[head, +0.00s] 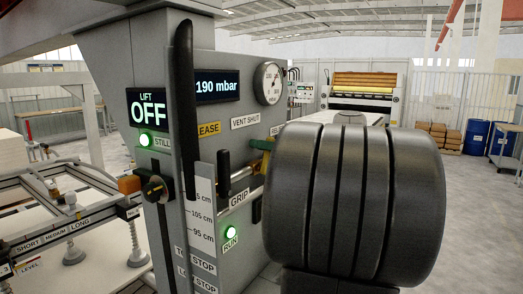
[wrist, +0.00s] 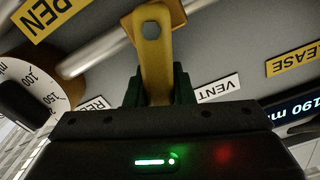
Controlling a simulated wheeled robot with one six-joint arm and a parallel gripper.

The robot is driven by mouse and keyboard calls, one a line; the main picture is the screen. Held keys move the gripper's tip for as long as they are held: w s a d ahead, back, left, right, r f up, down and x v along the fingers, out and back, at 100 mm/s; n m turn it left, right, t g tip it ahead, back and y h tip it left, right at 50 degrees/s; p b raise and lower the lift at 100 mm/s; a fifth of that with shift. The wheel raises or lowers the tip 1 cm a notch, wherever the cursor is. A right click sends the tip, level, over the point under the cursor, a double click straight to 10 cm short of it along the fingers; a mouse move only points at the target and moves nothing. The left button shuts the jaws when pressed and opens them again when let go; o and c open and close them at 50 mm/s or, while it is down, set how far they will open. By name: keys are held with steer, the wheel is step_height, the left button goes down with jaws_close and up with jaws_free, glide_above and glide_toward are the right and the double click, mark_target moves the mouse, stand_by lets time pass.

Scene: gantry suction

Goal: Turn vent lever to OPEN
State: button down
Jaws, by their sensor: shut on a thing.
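The yellow vent lever (wrist: 152,50) fills the upper middle of the wrist view, with a dark hole near its upper part. My gripper (wrist: 156,88) is shut on the lever, with a dark green finger on each side of it. A yellow label ending in "PEN" (wrist: 45,15) is at the upper left, apart from the lever. A white "VENT" label (wrist: 218,89), partly hidden, is right of my fingers. In the head view, my gripper (head: 262,152) and a bit of yellow show small beside the panel, mostly hidden by my large dark wrist.
A black handle (head: 223,172) stands left of my gripper. A silver pipe (wrist: 95,56) runs behind the lever.

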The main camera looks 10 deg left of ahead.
steer(key=shift+w+d+f+m, duration=0.15)
steer(key=shift+w+m, duration=0.15)
steer(key=shift+m, duration=0.4)
steer(key=c, duration=1.2)
jaws_free()
steer(key=shift+c, duration=0.2)
steer(key=b+v, duration=0.3)
steer(key=v, duration=1)
steer(key=shift+d, duration=0.4)
